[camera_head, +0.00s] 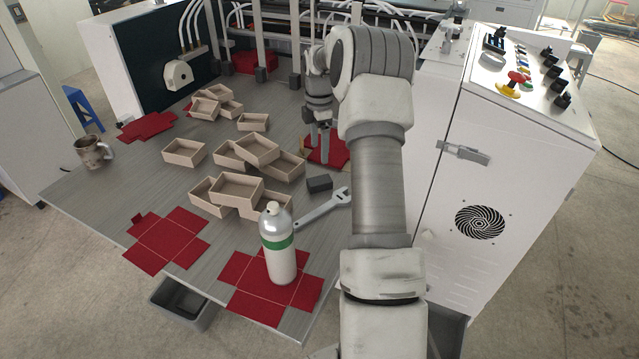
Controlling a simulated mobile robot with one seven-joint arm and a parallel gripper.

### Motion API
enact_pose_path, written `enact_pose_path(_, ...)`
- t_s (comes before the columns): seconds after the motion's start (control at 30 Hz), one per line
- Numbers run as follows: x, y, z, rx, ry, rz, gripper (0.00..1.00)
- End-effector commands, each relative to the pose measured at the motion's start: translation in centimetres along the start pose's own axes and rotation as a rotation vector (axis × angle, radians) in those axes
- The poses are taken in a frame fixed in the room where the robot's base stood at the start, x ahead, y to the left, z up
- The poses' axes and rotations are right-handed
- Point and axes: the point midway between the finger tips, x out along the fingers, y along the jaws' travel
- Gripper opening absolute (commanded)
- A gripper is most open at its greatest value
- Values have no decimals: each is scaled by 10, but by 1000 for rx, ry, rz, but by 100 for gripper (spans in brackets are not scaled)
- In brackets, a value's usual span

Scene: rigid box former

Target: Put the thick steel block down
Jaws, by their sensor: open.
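A dark grey block (319,184), which looks like the thick steel block, lies on the grey table (225,263) near its right side. It stands apart from my gripper. My gripper (318,150) points down over a red flat sheet (334,152) farther back on the table. Its fingers are open, and I see no block between them. My arm hides part of the red sheet and the table to the right.
A wrench (325,208) lies just in front of the block. A white bottle with a green band (279,255) stands on a red sheet (240,296) at the front edge. Several open tan boxes (240,187) fill the middle. A white machine cabinet (480,150) stands right.

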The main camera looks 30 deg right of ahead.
Motion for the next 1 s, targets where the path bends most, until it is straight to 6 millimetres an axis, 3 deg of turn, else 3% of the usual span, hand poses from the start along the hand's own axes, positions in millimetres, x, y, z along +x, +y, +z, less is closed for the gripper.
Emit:
enact_pose_path(0.23,47,0,-1,1,1,-2,85)
enact_pose_path(0.47,63,0,0,1,1,0,85)
enact_pose_path(0.8,107,0,1,1,0,0,85)
enact_pose_path(1.0,112,0,1,1,0,1,85)
